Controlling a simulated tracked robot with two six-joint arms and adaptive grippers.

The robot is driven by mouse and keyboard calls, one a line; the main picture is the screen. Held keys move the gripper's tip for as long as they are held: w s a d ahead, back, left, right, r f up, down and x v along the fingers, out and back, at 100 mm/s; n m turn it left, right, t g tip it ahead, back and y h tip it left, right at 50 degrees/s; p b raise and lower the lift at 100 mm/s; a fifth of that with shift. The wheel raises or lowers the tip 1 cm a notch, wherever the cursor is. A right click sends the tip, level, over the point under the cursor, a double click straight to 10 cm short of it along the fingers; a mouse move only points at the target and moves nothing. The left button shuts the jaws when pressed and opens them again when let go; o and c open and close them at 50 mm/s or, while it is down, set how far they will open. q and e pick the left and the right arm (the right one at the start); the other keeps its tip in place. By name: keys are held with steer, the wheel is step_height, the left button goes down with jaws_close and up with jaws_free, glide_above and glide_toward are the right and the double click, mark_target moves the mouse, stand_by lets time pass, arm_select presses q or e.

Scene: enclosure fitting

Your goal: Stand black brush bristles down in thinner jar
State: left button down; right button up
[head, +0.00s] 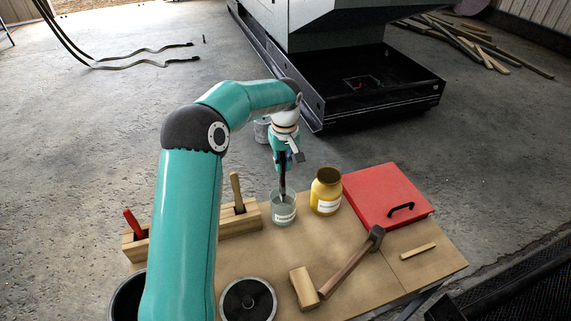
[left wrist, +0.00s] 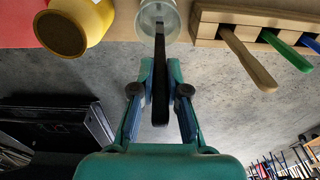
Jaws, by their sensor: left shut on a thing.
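My left gripper (head: 284,160) hangs above the thinner jar, shut on the black brush (head: 283,183). It also shows in the left wrist view (left wrist: 160,65), with its fingers on either side of the brush (left wrist: 160,95). The brush is close to upright, and its lower end reaches into the mouth of the clear thinner jar (head: 283,214), which has a white label. The jar shows at the top of the left wrist view (left wrist: 150,14). I cannot tell whether the bristles touch the jar's bottom. My right gripper is out of view.
A yellow jar (head: 326,192) stands close right of the thinner jar. A wooden rack (head: 225,221) with upright handles is to its left. A red case (head: 386,195), a mallet (head: 345,268) and a small wooden stick (head: 418,251) lie on the table's right part.

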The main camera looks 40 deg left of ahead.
mark_target(283, 185)
arm_select(q)
steer(key=shift+f+b, duration=1.75)
steer(key=shift+f, duration=0.85)
steer(key=c, duration=1.1)
jaws_free()
steer(key=shift+r, duration=0.15)
steer(key=r, duration=1.1)
steer(key=shift+d+r, duration=0.3)
steer(key=shift+d, duration=0.1)
